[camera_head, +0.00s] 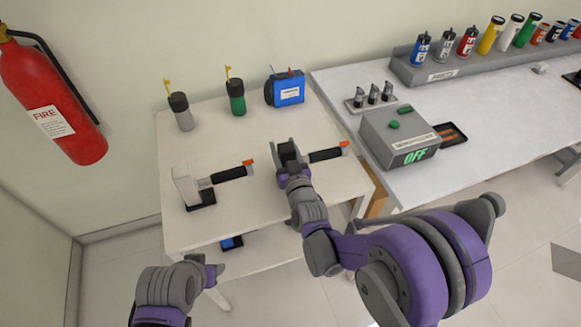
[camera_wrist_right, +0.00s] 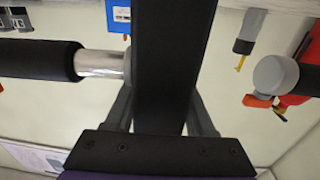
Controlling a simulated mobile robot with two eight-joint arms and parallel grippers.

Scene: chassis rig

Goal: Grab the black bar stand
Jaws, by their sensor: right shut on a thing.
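The black bar stand (camera_head: 288,151) is on the right half of the white table, mostly hidden behind my right gripper (camera_head: 292,168) in the head view. In the right wrist view its dark upright (camera_wrist_right: 172,65) runs between my two fingers, which are shut on it. A black handle with a silver collar (camera_wrist_right: 100,64) sticks out from its side; in the head view this handle (camera_head: 325,155) points right and has an orange tip. My left gripper (camera_head: 213,272) is low by the table's front edge, away from the stand; its jaw opening is not clear.
On the white table (camera_head: 240,205), a light grey stand (camera_head: 186,186) with a similar black handle stands to the left. A grey OFF box (camera_head: 398,138) is on the right bench.

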